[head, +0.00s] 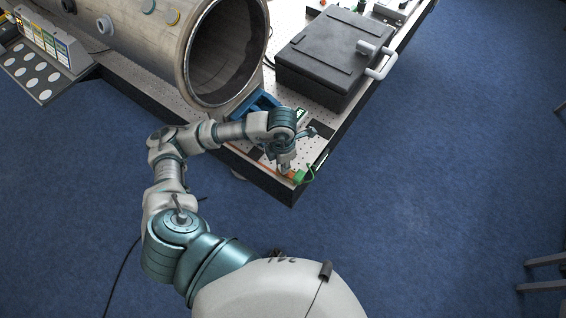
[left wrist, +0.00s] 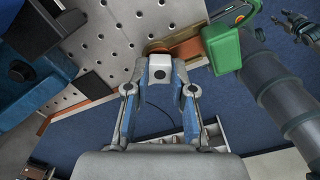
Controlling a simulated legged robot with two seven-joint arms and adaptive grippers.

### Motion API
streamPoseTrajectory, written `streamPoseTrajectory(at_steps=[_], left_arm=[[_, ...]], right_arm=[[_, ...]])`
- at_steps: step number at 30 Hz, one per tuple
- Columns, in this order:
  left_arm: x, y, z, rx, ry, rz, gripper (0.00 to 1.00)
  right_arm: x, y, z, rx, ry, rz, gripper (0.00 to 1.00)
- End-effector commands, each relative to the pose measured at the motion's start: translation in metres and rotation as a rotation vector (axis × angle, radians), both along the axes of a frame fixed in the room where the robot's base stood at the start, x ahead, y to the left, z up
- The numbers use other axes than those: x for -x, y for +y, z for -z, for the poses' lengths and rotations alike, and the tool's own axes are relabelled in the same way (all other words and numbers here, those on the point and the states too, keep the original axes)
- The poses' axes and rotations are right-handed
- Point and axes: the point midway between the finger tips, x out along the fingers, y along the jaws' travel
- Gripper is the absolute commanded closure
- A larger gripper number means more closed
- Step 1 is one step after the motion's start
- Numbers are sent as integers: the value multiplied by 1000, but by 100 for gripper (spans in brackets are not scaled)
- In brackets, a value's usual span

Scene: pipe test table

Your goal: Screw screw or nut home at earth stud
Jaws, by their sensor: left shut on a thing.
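My left gripper (head: 287,168) is at the near corner of the perforated table, over a copper-coloured bar. In the left wrist view its two blue-sided fingers (left wrist: 160,80) are shut on a small pale, block-like piece with a dark spot (left wrist: 160,68), which I take for the screw or nut. An orange-brown ring (left wrist: 157,48) shows just behind this piece, by the copper bar (left wrist: 190,48). The earth stud itself is hidden, and I cannot tell whether the piece touches the ring. A green part (left wrist: 222,50) sits beside the bar and also shows in the head view (head: 301,176).
A large metal pipe (head: 226,52) lies on the table (head: 262,160) behind my arm. A black case (head: 325,55) with a grey handle stands to the right of it. A blue holder (head: 257,105) is close to my wrist.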

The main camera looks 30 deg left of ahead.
Motion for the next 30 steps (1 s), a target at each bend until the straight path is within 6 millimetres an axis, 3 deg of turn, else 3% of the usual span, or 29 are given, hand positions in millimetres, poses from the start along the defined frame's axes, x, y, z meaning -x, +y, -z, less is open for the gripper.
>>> streamPoseTrajectory(at_steps=[3,9,22,30], left_arm=[[0,0,5,-1,-1,140,100],[1,0,4,0,1,365,100],[1,0,2,1,1,434,100],[1,0,7,1,3,744,100]], right_arm=[[4,0,18,0,6,0,60],[8,0,36,0,12,1,60],[9,1,39,-1,15,1,60],[20,1,70,-1,30,1,60]])
